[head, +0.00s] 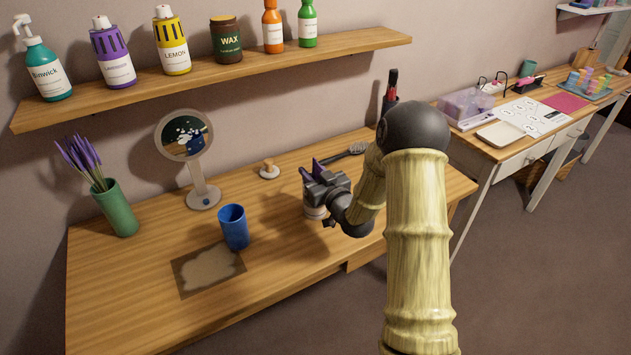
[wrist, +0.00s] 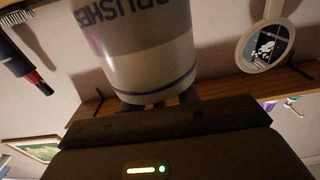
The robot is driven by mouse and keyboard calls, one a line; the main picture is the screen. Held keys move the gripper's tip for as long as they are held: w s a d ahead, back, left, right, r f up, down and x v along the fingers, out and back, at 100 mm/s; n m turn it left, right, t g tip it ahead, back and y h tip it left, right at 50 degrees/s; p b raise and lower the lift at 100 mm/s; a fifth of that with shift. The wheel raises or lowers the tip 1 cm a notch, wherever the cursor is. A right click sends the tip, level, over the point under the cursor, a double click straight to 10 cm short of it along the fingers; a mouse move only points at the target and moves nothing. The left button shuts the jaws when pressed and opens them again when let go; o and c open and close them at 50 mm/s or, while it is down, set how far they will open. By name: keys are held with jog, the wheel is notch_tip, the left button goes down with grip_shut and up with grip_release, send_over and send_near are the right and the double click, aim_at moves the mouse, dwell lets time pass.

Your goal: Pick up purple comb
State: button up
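The purple comb (head: 318,168) shows in the head view only as a small purple piece sticking up at my gripper (head: 322,187). A white cup (head: 315,212) with blue bands and dark lettering stands below the gripper. In the wrist view the cup (wrist: 140,50) appears upside down, very close, with its rim by my gripper's dark fingers (wrist: 160,103). The comb cannot be made out in the wrist view. The gripper hides much of the comb and cup, and whether its fingers are closed on the comb is unclear.
A dark brush (head: 352,149) and a white knobbed item (head: 269,169) lie behind the gripper. A round mirror (head: 203,195), blue cup (head: 234,228) and green vase (head: 117,208) stand to the left. A shelf (head: 215,78) with bottles overhangs the back.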

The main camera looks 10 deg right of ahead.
grip_shut()
jog(key=shift+d, duration=0.1)
notch_tip(320, 180, up, 18)
jog(key=p, duration=0.1)
dwell(0.5)
jog(key=shift+s, duration=0.1)
dwell(0.4)
